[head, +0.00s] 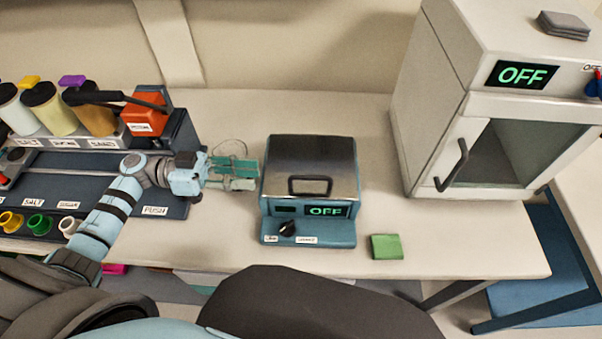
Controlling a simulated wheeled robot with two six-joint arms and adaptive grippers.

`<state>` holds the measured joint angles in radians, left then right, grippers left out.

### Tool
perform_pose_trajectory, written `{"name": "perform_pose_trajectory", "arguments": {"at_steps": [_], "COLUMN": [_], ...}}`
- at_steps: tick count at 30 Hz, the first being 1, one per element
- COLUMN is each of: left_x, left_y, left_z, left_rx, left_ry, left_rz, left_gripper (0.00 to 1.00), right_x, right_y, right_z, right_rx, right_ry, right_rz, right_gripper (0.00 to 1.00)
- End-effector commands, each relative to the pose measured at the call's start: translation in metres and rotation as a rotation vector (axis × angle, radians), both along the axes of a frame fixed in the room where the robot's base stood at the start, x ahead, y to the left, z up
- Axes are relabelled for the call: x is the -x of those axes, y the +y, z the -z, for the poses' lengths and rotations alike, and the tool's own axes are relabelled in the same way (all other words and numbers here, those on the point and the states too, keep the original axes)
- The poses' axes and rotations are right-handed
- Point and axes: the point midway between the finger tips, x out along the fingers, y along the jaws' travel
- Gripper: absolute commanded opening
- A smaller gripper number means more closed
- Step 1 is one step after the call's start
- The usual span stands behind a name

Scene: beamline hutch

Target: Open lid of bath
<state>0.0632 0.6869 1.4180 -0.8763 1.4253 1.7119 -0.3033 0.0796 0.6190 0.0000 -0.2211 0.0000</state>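My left gripper (252,174) is just left of the bath, at about lid height in the picture. Its teal fingers point right towards the bath, look apart, and hold nothing visible. Whether they touch the bath's side is unclear. My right gripper is not in view.
A green block or pad (386,246) lies right of the bath. A white oven-like cabinet (430,120) with a handle and "OFF" display stands at the right. A rack with bottles (95,118) and an orange device (146,115) is at the left. The table behind the bath is clear.

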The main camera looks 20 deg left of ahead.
Motion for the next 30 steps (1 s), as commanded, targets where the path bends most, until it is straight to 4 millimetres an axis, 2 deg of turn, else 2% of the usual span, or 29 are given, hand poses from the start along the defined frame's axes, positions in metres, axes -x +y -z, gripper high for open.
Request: {"name": "perform_pose_trajectory", "arguments": {"at_steps": [9,15,19,27,30], "left_x": [-0.017,-0.025,-0.027,-0.027,-0.027], "left_y": [-0.070,-0.100,-0.108,-0.110,-0.110], "left_z": [-0.004,-0.003,-0.002,-0.001,-0.001], "left_rx": [0.005,0.002,0.001,0.000,0.000], "left_ry": [-0.002,-0.002,-0.001,-0.001,-0.001], "left_rz": [0.001,-0.003,-0.003,-0.004,-0.004], "left_gripper": [0.29,0.29,0.29,0.29,0.13], "right_x": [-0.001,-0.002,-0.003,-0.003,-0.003], "right_y": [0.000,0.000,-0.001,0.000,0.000], "right_z": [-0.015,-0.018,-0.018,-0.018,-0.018], "right_rx": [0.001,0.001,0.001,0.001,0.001], "right_ry": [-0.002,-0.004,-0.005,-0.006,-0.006], "right_rz": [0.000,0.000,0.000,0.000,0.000], "right_gripper": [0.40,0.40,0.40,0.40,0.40]}}
